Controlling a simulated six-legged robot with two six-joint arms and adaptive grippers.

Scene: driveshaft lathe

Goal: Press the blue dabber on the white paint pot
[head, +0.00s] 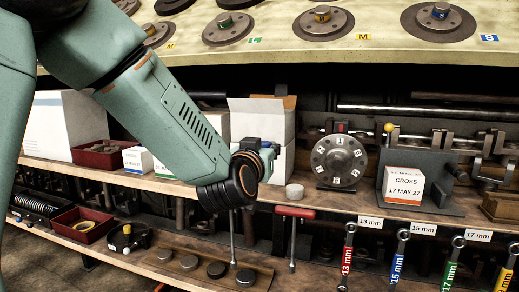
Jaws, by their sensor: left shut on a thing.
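My left arm comes in from the upper left and reaches down to the shelf. My left gripper (267,154) is at its end, seen from behind, in front of an open white box. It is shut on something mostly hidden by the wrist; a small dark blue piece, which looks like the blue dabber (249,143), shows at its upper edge. A small round white pot (294,190), apparently the white paint pot, stands upright on the shelf, just right of and below the gripper, apart from it. My right gripper is not in view.
The open white box (262,118) stands behind the gripper. A red T-handle tool (295,212) hangs at the shelf edge. Flanges sit on the upper shelf (280,52).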

